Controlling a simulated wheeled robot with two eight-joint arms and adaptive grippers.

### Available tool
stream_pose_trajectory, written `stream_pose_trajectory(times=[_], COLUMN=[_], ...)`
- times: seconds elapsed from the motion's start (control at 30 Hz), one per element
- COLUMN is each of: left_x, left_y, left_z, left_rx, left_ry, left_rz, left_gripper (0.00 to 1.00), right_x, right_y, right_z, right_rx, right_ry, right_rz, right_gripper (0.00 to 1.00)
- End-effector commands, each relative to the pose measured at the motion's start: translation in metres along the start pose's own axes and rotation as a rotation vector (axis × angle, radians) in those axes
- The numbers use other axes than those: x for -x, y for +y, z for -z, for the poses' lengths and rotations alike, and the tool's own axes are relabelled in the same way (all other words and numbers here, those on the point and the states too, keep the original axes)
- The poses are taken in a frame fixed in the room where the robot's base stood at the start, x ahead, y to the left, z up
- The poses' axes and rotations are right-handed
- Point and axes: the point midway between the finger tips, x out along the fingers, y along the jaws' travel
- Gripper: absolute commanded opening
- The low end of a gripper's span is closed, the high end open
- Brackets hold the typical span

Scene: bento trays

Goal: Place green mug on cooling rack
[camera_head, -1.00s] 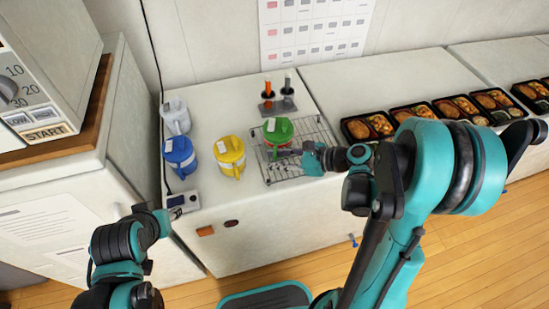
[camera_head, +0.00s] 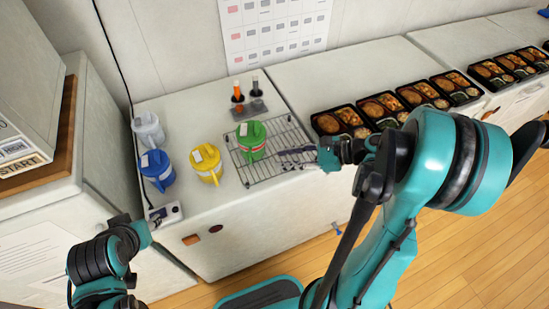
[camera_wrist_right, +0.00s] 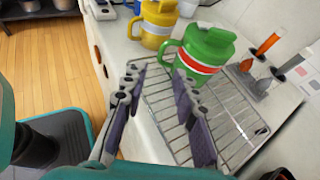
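The green mug (camera_head: 251,138) with a red and white band stands upright on the left part of the wire cooling rack (camera_head: 262,172).
A yellow mug (camera_head: 207,165), a blue mug (camera_head: 157,170) and a white mug (camera_head: 147,129) stand left of the rack. Several bento trays (camera_head: 340,122) line the counter at right. A small device (camera_head: 164,214) sits at the front edge.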

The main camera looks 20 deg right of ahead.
Motion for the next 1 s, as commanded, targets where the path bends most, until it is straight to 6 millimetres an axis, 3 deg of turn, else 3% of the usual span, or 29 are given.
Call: stream_pose_trajectory(times=[0.13,0.27,0.5,0.7,0.83,1.0], left_x=[0.000,0.000,0.000,0.000,0.000,0.000], left_y=[0.000,0.000,0.000,0.000,0.000,0.000], left_z=[0.000,0.000,0.000,0.000,0.000,0.000], left_rx=[0.000,0.000,0.000,0.000,0.000,0.000], left_ry=[0.000,0.000,0.000,0.000,0.000,0.000], left_rz=[0.000,0.000,0.000,0.000,0.000,0.000], left_gripper=[0.40,0.40,0.40,0.40,0.40,0.40], right_x=[-0.011,-0.027,-0.020,0.001,0.009,0.012], right_y=[0.009,0.029,0.066,0.076,0.077,0.076], right_z=[-0.004,-0.005,-0.005,-0.017,-0.025,-0.028], right_rx=[0.138,0.461,1.304,1.917,2.131,2.203], right_ry=[0.099,0.299,0.683,0.881,0.941,0.964], right_rz=[-0.015,-0.067,-0.303,-0.534,-0.624,-0.658], right_gripper=[0.29,0.29,0.29,0.29,0.29,0.29])
